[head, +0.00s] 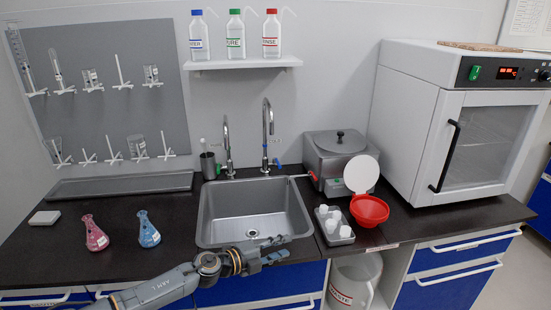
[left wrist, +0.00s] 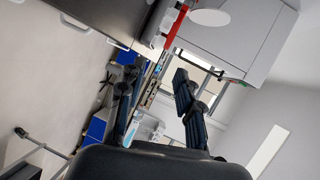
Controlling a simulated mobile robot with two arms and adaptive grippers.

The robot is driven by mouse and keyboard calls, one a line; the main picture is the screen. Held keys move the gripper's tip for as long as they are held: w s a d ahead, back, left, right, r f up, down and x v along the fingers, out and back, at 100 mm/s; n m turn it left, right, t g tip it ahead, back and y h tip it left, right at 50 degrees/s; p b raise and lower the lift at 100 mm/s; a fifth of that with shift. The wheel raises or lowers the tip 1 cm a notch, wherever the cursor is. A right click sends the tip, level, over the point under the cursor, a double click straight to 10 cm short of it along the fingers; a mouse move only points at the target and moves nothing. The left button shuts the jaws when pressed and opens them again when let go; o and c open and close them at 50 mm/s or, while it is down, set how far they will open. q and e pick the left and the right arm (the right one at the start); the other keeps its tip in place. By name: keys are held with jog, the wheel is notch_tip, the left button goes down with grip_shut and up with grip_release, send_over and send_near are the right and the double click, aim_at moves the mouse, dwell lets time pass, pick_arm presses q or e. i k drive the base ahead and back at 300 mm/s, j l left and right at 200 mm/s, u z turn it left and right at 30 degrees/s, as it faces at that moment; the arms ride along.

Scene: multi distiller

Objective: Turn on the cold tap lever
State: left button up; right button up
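Two tall metal taps stand behind the sink (head: 254,214). The right tap (head: 267,130) has a small blue lever (head: 277,162) at its base, pointing to the right. The left tap (head: 227,145) has a green part (head: 219,169) at its base. My left gripper (head: 284,248) is at the sink's front edge, well in front of the taps and apart from them. In the left wrist view my left gripper (left wrist: 157,88) has its two fingers spread with nothing between them. The taps cannot be made out there. My right gripper is not in view.
A grey tray of white cups (head: 335,226) and a red funnel (head: 369,211) stand right of the sink. A metal bath (head: 336,155) and a white oven (head: 450,125) are behind. Pink (head: 95,236) and blue (head: 148,232) flasks stand left. A shelf (head: 243,64) with bottles hangs above.

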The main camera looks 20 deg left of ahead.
aim_at(274, 160)
jog(key=i+j, duration=1.2)
